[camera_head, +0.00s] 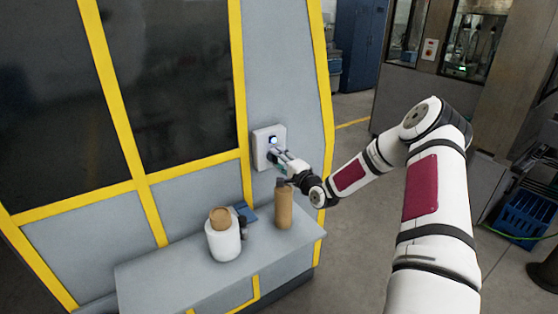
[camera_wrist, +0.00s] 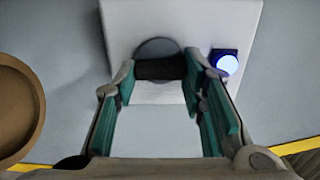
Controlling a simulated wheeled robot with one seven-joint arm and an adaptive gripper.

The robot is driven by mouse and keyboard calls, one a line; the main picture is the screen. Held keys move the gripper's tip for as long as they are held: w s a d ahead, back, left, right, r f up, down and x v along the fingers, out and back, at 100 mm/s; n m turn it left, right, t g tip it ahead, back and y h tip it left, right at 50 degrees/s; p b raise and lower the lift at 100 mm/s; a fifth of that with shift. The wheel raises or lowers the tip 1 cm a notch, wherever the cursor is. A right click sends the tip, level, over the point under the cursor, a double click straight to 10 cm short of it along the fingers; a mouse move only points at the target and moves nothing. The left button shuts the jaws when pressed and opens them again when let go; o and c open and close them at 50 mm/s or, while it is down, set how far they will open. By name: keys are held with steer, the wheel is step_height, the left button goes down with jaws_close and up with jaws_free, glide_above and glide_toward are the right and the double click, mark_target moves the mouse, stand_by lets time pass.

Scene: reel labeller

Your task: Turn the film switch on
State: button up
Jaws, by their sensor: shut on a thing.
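The film switch is a pale box on the machine's grey panel; its box (camera_head: 259,148) shows in the head view, and in the wrist view the box face (camera_wrist: 125,28) fills the top middle. A dark knob (camera_wrist: 160,69) sits on a round grey disc (camera_wrist: 157,47), its bar lying roughly level across the picture. A blue-white lamp (camera_wrist: 228,64) glows to the right of the knob. It also shows in the head view (camera_head: 273,140). My gripper (camera_head: 277,156) is at the box, its teal-padded fingers shut on the knob, one at each end. The fingers partly hide the box.
A grey ledge (camera_head: 165,279) juts out below the switch. On it stand a white container with a brown top (camera_head: 224,240), a tan bottle (camera_head: 284,207) close under my gripper, and a small blue item (camera_head: 246,213). Yellow frame bars (camera_head: 241,90) edge dark windows.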

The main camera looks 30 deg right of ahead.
steer(key=o, duration=1.2)
steer(key=shift+c, duration=0.2)
steer(key=s, duration=1.2)
steer(key=shift+d, duration=0.2)
